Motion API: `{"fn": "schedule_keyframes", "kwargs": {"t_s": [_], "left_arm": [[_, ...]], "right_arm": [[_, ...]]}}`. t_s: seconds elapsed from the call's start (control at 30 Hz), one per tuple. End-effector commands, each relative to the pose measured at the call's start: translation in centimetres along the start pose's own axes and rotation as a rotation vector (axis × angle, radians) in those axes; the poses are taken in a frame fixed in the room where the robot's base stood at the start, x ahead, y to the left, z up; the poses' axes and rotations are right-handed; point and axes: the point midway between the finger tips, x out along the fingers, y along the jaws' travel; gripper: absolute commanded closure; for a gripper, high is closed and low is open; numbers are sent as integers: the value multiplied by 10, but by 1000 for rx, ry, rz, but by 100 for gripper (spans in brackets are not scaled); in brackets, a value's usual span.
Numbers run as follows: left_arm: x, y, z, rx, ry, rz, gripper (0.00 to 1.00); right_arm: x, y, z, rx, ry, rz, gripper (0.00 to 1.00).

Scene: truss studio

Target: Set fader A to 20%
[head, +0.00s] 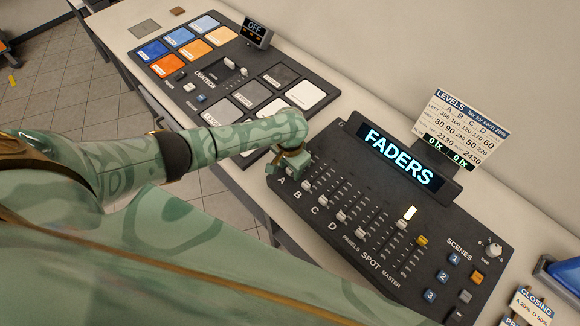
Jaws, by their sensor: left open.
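The fader console (345,235) is a dark panel with a lit "FADERS" screen (398,156) and a row of sliders lettered A, B, C, D, then panels, spot and master. My left gripper (288,166) is at the console's left end, over the fader A column above the letter A (283,182). It is open. The gripper and hand hide fader A's cap, so its setting and any touch cannot be told. The caps of B, C and D sit low in their slots. My right gripper is not in view.
A levels card (468,118) stands behind the console. A lightbox panel (225,75) with coloured tiles and an "OFF" display (257,32) lies at upper left. Scene buttons (455,258) and a closing card (532,305) are at right. The white tabletop shows around the panels.

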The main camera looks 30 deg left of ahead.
Motion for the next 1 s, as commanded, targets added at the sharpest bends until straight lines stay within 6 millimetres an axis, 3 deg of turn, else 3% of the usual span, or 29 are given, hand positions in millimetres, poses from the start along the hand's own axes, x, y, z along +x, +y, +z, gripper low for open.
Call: {"fn": "schedule_keyframes", "kwargs": {"t_s": [0.03, 0.17, 0.2, 0.53, 0.8, 0.83, 0.87, 0.9, 1.0], "left_arm": [[0, 0, 0, 0, 0, 0, 62], [0, 0, 0, 0, 0, 0, 98], [0, 0, 0, 0, 0, 0, 100], [0, 0, -19, -1, -1, 1, 100], [0, 0, -19, 0, -2, 0, 100], [0, 0, -19, 0, -2, 1, 70], [0, 0, -19, 0, -2, 1, 62], [0, 0, -19, 0, -2, 1, 56], [0, 0, -19, 0, -2, 1, 56]], "right_arm": [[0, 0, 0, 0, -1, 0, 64], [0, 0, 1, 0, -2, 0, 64], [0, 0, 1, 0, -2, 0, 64], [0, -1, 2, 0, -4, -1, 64], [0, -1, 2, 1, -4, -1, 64], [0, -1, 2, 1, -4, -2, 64], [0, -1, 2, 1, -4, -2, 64], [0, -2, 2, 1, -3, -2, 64], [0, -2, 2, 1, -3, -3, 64]]}}
